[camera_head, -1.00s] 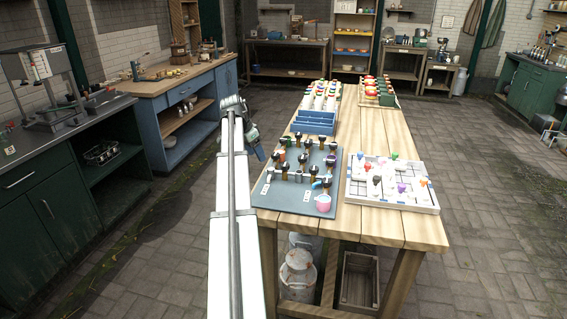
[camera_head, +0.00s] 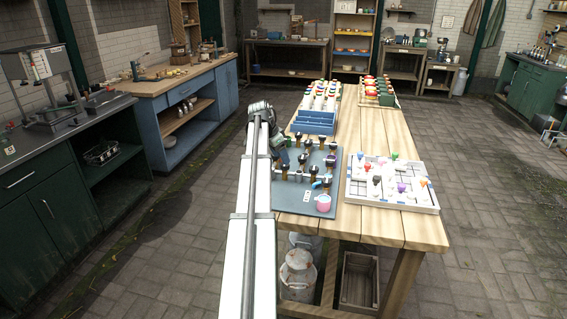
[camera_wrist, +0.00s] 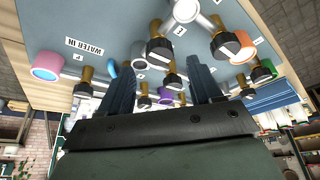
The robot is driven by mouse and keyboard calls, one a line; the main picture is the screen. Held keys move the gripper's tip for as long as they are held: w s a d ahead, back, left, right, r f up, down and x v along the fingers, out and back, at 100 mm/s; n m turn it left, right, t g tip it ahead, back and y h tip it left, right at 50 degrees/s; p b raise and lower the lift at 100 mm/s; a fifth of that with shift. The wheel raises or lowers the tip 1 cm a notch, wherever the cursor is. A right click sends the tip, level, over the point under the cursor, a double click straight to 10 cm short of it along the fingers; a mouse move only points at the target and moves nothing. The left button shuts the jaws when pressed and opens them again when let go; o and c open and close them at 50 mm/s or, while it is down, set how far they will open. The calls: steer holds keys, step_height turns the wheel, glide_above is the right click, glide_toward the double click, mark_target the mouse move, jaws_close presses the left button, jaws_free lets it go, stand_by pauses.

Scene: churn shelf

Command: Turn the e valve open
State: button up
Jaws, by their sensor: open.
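The grey-blue valve board (camera_head: 290,207) lies on the wooden table and carries several valves with black handles on brass stems, joined by pale pipes. In the wrist view the board (camera_wrist: 115,22) appears upside down with a "WATER IN" label (camera_wrist: 84,46). Black-handled valves show at upper middle (camera_wrist: 160,48), right (camera_wrist: 226,44) and centre (camera_wrist: 172,80).
A white tray (camera_head: 391,202) with coloured pieces lies to the right. Table space is clear right of the blue bin.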

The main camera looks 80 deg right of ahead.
mark_target(285, 167)
steer(key=shift+x, duration=2.15)
steer(key=shift+c, duration=0.2)
steer(key=c, duration=1)
